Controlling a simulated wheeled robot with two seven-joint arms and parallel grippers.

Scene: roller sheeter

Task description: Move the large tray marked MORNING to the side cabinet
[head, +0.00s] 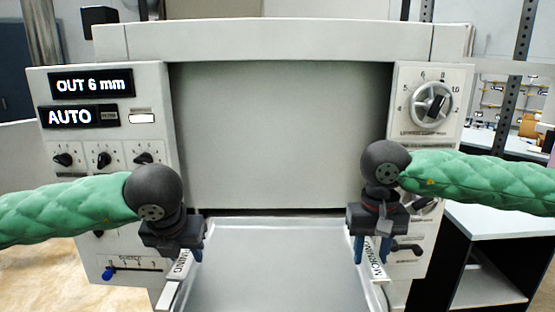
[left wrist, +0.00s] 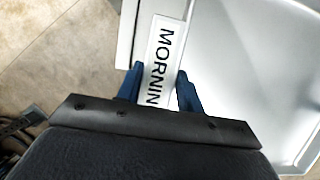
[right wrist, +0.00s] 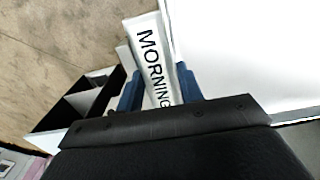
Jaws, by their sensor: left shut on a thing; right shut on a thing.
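The large pale tray (head: 272,265) lies in front of the machine's wide opening, with a MORNING label on each side rim. My left gripper (head: 183,250) is shut on the tray's left rim. In the left wrist view its blue fingers (left wrist: 158,88) straddle the label, partly hiding it. My right gripper (head: 371,245) is shut on the right rim; in the right wrist view its fingers (right wrist: 158,92) sit either side of the MORNING label (right wrist: 152,60). The side cabinet (head: 490,222), pale-topped with dark open shelves, stands at the right.
The roller sheeter (head: 280,42) stands directly ahead, with a display panel (head: 90,85) at left and a dial (head: 432,103) at right. A small lever (head: 407,249) sticks out near my right gripper. The visible cabinet top is clear.

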